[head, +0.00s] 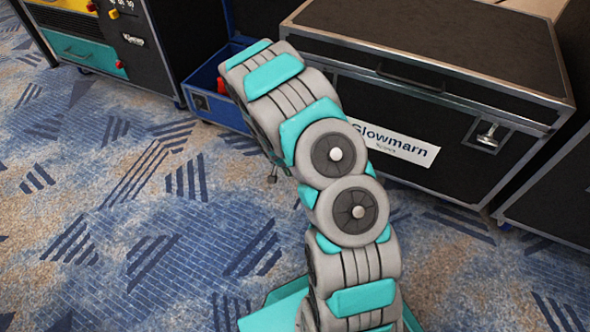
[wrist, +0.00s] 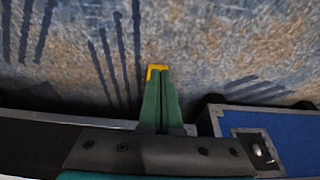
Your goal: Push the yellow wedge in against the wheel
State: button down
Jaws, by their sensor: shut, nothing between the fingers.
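My gripper (wrist: 158,75) shows in the wrist view as two green fingers held together, low over the carpet between two cases. A small yellow patch (wrist: 157,68) shows right at the fingertips. I cannot tell whether it is the yellow wedge just beyond them or part of the tips. The wheel cannot be made out clearly; dark shapes under the case edges are blurred. In the head view my own arm hides the gripper, and neither the wedge nor its wheel can be picked out there.
A large black case with a white label (head: 396,140) stands right of centre. A blue open case (head: 215,104) stands behind my arm; a blue case (wrist: 242,121) is at the wrist view's lower right. A black cabinet (head: 143,45) stands at upper left. Patterned carpet at left is clear.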

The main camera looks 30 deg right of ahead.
jog(key=b+x, duration=0.1)
jog(key=x, duration=0.9)
jog(key=shift+w, duration=0.1)
jog(key=shift+w+d+r, duration=0.25)
jog(key=shift+w+d, duration=0.6)
jog(key=shift+d, duration=0.05)
jog(key=shift+w+d, duration=0.3)
jog(key=shift+d, duration=0.3)
jog(key=shift+w+d+f+b, duration=0.15)
jog(key=shift+w+d+b, duration=0.1)
jog(key=shift+b, duration=0.2)
jog(key=w+d+b, duration=0.2)
jog(key=shift+w+d+b, duration=0.15)
jog(key=shift+d+b, duration=0.15)
jog(key=shift+d, duration=0.1)
